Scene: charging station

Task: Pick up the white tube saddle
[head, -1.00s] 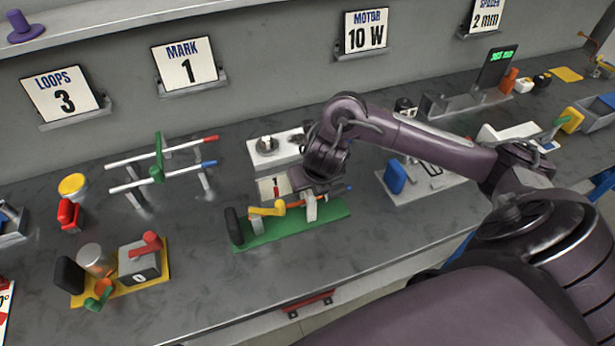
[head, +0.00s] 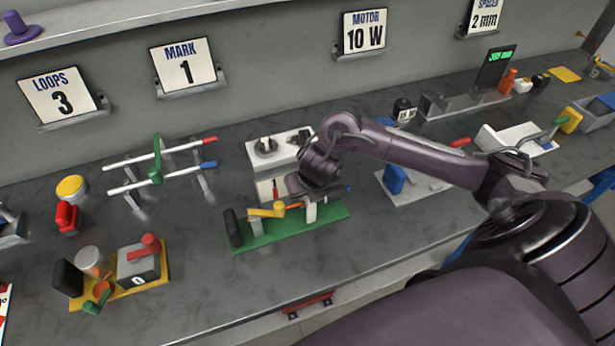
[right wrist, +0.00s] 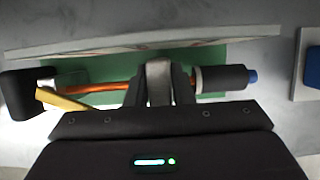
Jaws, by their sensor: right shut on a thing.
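The white tube saddle (head: 311,212) is a small pale upright block at the right part of a green board (head: 290,232) in the head view. My right gripper (right wrist: 159,92) is shut on it, with one dark finger on each side of the pale saddle (right wrist: 158,82) in the right wrist view. An orange rod (right wrist: 97,87) runs up to the gripper from the left. A black cylinder with a blue tip (right wrist: 225,78) lies just right of the fingers. I cannot tell whether the saddle is clear of the board. My left gripper is not in view.
A yellow lever (head: 266,211) and a black block (head: 233,228) stand at the board's left end. A white box with a knob (head: 265,147) is behind. A blue block (head: 394,177) stands to the right. The bench in front of the board is clear.

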